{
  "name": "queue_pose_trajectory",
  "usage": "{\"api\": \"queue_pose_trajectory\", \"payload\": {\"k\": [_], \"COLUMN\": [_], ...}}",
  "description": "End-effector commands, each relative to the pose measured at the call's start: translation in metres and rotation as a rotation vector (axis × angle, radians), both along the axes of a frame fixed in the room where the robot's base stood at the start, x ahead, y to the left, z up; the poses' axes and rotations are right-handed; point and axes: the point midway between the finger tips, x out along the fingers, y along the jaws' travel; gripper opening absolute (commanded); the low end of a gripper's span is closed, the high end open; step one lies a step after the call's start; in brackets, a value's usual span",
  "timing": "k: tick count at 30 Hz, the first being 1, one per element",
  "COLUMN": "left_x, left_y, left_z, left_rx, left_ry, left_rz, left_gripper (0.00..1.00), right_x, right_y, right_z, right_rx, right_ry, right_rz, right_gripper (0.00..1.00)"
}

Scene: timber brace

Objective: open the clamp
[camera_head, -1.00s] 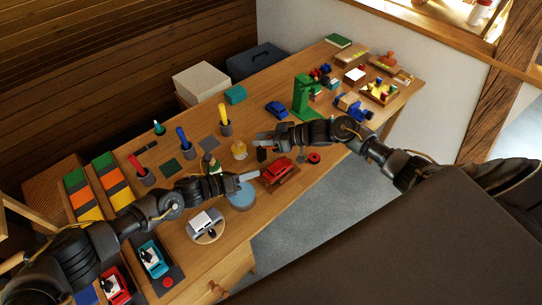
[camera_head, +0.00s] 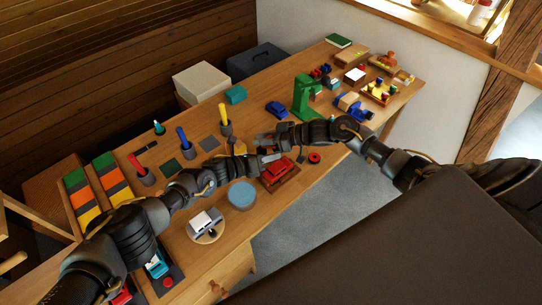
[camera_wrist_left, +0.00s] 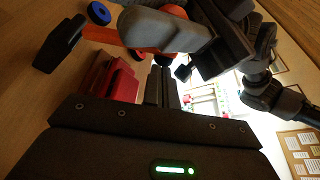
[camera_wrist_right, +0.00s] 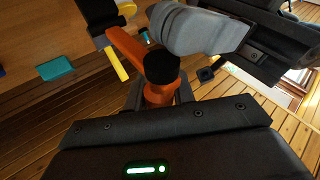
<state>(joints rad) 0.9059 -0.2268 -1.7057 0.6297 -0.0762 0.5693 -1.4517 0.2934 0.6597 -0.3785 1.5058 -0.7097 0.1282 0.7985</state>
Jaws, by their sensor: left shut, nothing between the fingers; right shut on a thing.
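The clamp is orange with black ends. In the right wrist view the clamp (camera_wrist_right: 128,46) runs up from between the fingers of my right gripper (camera_wrist_right: 160,90), which is shut on it. It also shows in the left wrist view (camera_wrist_left: 148,32), above and just beyond the tips of my left gripper (camera_wrist_left: 160,72), which is shut and empty. In the head view my left gripper (camera_head: 254,160) is close to my right gripper (camera_head: 264,140), over the workbench. The clamp is mostly hidden there. I cannot tell whether the left fingers touch it.
A blue disc (camera_head: 242,195) is nearby. A green stand (camera_head: 305,97) is behind the right arm. Upright coloured-handled tools (camera_head: 183,140) stand to the left.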

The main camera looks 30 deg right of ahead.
Motion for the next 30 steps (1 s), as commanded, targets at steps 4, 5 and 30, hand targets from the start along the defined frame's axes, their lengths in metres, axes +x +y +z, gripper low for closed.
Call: {"api": "queue_pose_trajectory", "payload": {"k": [4, 5, 30], "left_x": [0.002, 0.002, 0.016], "left_y": [0.001, 0.001, 0.004], "left_z": [0.002, 0.002, 0.015], "left_rx": [0.000, 0.000, -0.003], "left_ry": [0.000, 0.000, -0.009], "left_rz": [0.000, 0.000, 0.010], "left_gripper": [0.00, 0.00, 0.00], "right_x": [0.002, 0.002, -0.001], "right_y": [-0.002, -0.002, -0.001], "right_z": [0.000, 0.000, -0.003], "right_rx": [-0.003, -0.003, -0.005], "right_ry": [-0.004, -0.004, 0.007], "right_rz": [-0.008, -0.008, -0.001], "right_gripper": [0.00, 0.00, 0.44]}}
